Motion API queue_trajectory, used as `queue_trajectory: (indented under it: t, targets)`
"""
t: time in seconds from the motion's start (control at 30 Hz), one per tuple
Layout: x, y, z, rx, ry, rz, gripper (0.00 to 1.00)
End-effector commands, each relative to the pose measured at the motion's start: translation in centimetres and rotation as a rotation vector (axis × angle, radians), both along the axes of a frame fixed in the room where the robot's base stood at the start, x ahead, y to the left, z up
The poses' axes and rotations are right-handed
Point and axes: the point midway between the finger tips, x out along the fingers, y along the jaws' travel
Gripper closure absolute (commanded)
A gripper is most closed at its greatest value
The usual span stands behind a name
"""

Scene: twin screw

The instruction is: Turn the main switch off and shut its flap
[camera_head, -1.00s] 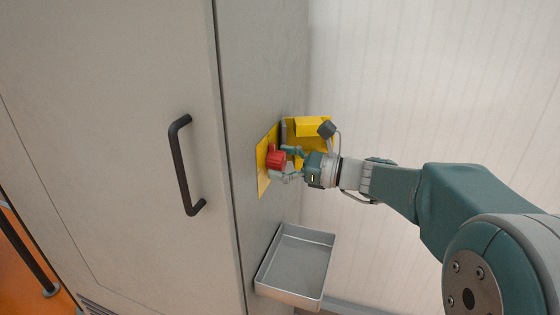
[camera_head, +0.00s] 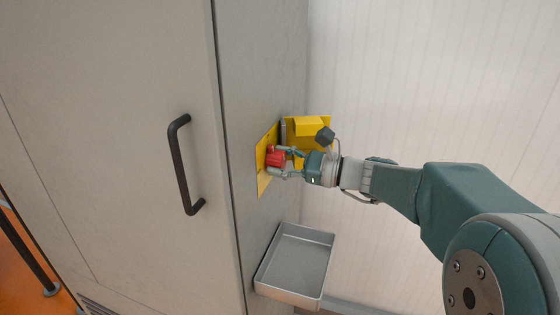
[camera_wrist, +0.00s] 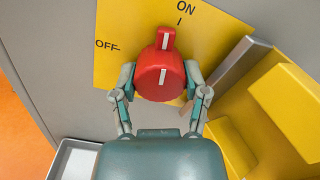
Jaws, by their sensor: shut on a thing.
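The main switch is a red knob (camera_wrist: 160,78) on a yellow plate (camera_wrist: 115,65) marked ON at the top and OFF at the left in the wrist view. Its white line points up, close to the ON mark. The knob also shows on the cabinet side in the head view (camera_head: 275,157). My gripper (camera_wrist: 160,82) is shut on the knob, one finger on each side of it. The yellow flap (camera_head: 318,130) stands open to the right of the plate, and it fills the right of the wrist view (camera_wrist: 275,115).
A grey metal tray (camera_head: 325,268) is fixed below the switch on the cabinet side. A black door handle (camera_head: 178,165) is on the cabinet front at the left. The open flap is close beside my gripper. A pale ribbed wall (camera_head: 430,80) is behind.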

Motion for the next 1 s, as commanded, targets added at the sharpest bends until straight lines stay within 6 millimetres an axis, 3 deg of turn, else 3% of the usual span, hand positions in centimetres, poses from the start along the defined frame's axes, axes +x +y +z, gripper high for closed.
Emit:
queue_trajectory:
  t: [1.0]
  targets:
    - [-0.1,0.06,-0.15,-0.328,-0.901,0.003,0.89]
